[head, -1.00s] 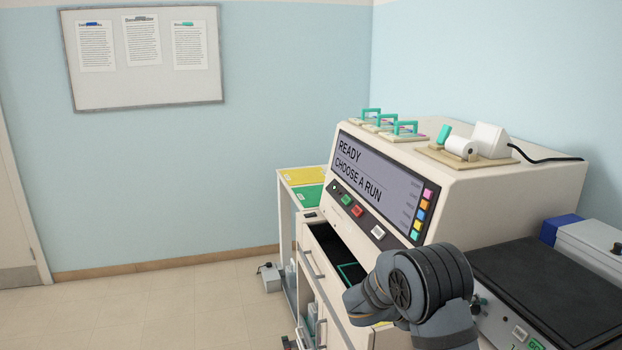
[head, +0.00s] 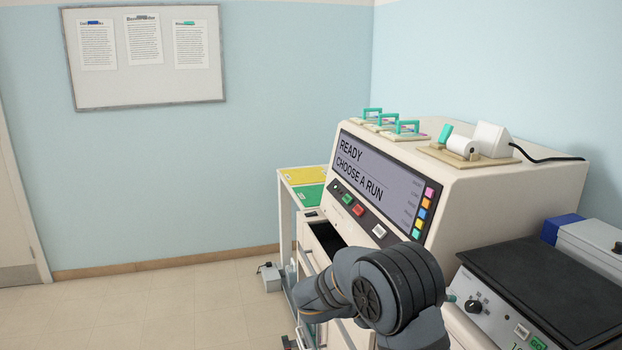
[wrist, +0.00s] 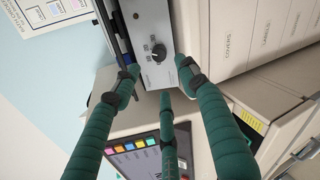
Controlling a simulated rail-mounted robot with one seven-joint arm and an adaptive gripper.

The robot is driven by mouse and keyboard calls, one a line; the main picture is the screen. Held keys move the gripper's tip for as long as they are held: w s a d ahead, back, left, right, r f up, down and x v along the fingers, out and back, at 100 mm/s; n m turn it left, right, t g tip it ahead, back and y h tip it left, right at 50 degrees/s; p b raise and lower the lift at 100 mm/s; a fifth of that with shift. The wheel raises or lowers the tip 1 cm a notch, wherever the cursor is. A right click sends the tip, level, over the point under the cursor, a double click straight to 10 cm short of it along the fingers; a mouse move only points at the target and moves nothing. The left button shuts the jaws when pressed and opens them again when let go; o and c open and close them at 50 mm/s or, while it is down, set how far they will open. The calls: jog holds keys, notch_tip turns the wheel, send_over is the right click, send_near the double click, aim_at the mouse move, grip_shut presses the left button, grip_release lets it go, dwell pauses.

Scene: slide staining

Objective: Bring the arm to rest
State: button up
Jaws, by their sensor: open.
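The fingers point toward a grey panel with a dark knob (wrist: 158,51). In the head view my arm is folded in front of the staining machine (head: 490,180), at the lower right, and the gripper itself is not visible there. The machine's screen (head: 380,175) reads "READY CHOOSE A RUN". I cannot tell whether the arm touches anything.
An open drawer (head: 326,238) lies below the screen, left of my arm. A black-topped unit (head: 545,285) with a knob stands at the right. Slide racks (head: 407,128) and a paper-roll printer (head: 490,141) sit on the machine. Floor at the left is clear.

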aim_at(469, 307)
jog(key=x, duration=1)
jog(key=shift+w+d+r+n+p, duration=0.2)
jog(key=shift+d+n+p, duration=0.2)
jog(key=shift+p, duration=0.55)
jog(key=n+p, duration=0.1)
jog(key=p, duration=0.1)
jog(key=n+p, duration=0.2)
jog(key=shift+s+a+r, duration=0.1)
jog(key=shift+s, duration=0.1)
jog(key=n+p, duration=0.4)
jog(key=p, duration=0.2)
jog(key=shift+n, duration=0.4)
jog(key=n+p, duration=0.3)
jog(key=shift+y, duration=0.3)
jog(key=shift+f+n+p, duration=0.4)
jog(key=shift+n+p, duration=0.4)
jog(key=shift+n, duration=0.2)
jog(key=shift+a, duration=0.1)
